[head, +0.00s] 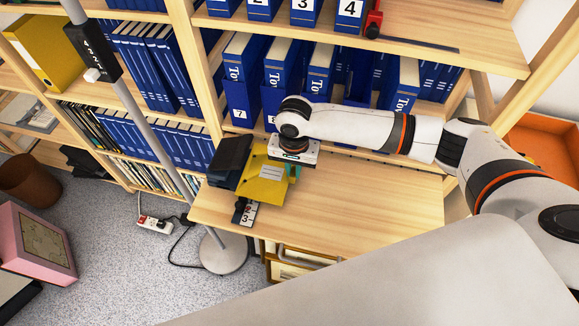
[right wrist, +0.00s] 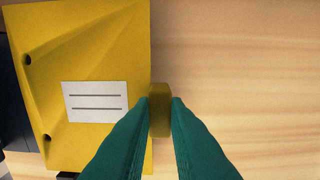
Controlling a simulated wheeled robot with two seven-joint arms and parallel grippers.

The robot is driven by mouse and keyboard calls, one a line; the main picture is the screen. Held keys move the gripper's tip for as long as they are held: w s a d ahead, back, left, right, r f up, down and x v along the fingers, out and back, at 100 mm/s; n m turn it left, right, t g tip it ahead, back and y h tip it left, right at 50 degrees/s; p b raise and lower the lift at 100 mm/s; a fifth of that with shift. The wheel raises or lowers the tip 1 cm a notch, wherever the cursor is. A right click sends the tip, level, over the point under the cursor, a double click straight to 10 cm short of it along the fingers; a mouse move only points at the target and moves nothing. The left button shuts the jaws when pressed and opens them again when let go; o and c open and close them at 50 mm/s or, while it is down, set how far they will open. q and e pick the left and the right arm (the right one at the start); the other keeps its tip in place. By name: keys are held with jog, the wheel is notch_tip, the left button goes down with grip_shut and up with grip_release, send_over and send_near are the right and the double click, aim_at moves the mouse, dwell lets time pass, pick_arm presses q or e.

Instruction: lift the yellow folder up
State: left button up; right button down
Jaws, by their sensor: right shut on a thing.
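The yellow folder (head: 264,186) with a white label lies at the left part of the wooden desk top (head: 370,205); I cannot tell whether it touches the wood everywhere. In the right wrist view the folder (right wrist: 100,45) fills the left side, its label facing me. My right gripper (head: 294,172) is at the folder's right edge, pointing down. In the right wrist view its green fingers (right wrist: 160,101) are shut on a small yellow-brown tab (right wrist: 160,112) at that edge. My left gripper is not in view.
A dark box-like object (head: 229,160) and a numbered block (head: 244,212) lie close to the folder. A lamp pole (head: 148,120) rises just left of the desk. Blue binders (head: 240,62) stand on shelves behind. The desk's right side is clear. Another yellow binder (head: 45,50) stands upper left.

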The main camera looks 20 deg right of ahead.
jog(key=shift+s+d, duration=0.1)
jog(key=c, duration=1.3)
grip_release()
jog(key=shift+c, duration=0.2)
notch_tip(320, 180, up, 12)
jog(key=shift+f, duration=0.1)
